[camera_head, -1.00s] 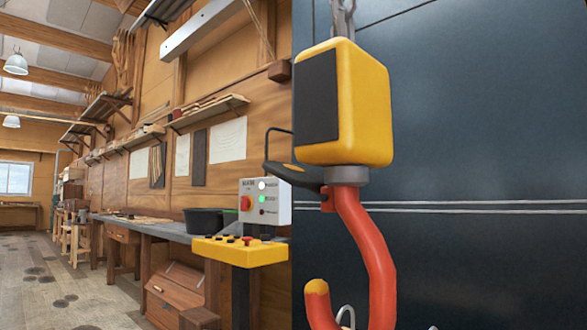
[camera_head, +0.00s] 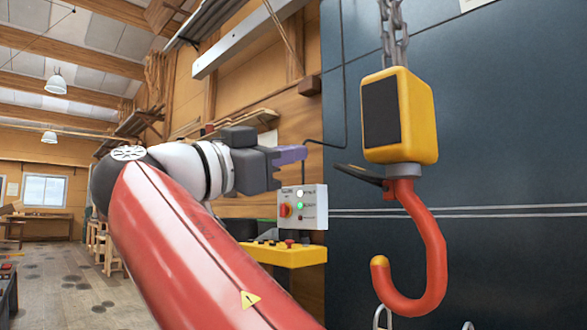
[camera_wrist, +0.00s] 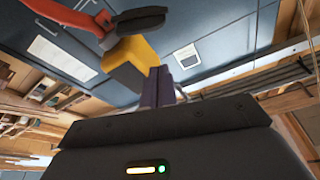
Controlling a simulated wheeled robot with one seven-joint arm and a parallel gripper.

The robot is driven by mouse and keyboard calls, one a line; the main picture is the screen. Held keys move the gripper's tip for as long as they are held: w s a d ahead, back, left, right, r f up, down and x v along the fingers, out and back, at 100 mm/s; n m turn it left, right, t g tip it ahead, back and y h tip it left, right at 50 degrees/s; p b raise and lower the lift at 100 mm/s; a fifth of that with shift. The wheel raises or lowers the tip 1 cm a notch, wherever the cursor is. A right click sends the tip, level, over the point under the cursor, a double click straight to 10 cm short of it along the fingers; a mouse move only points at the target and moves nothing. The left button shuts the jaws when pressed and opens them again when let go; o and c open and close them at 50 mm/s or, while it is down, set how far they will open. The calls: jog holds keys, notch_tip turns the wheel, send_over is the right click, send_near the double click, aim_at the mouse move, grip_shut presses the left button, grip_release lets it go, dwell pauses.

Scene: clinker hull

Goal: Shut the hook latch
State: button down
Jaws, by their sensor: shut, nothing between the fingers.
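A red hook (camera_head: 432,250) with a yellow tip hangs below a yellow block (camera_head: 415,115) with a dark face. The latch (camera_head: 360,174) is a dark lever at the hook's neck. It sticks out left and slightly up, well above the tip, so the hook's mouth stands open. My gripper (camera_head: 303,153) has purple fingers, shut and empty, left of the latch and apart from it in the head view. In the wrist view, the fingers (camera_wrist: 157,88) point toward the yellow block (camera_wrist: 130,65), the dark latch paddle (camera_wrist: 145,22) and the red hook (camera_wrist: 70,14).
A chain (camera_head: 393,35) holds the block. Behind my gripper are a control box (camera_head: 302,207) with lamps and a yellow button panel (camera_head: 270,255). A dark wall panel (camera_head: 500,130) stands behind the hook. The space below the hook's mouth on the left looks clear.

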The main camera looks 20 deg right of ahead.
aim_at(327, 162)
jog(key=d+r+m+g+p, duration=0.15)
jog(key=d+r, duration=0.25)
jog(key=d, duration=0.4)
jog(key=shift+t+h, duration=0.25)
jog(key=shift+h, duration=0.15)
jog(key=shift+w+f+b, duration=0.2)
jog(key=shift+w+f, duration=0.45)
jog(key=shift+f, duration=0.25)
jog(key=shift+w+f+b, duration=0.2)
jog(key=shift+w+f, duration=0.4)
jog(key=shift+f, duration=0.3)
jog(key=shift+f, duration=0.1)
jog(key=shift+w+f+n+b, duration=0.15)
jog(key=shift+n+b, duration=0.15)
jog(key=shift+n, duration=0.05)
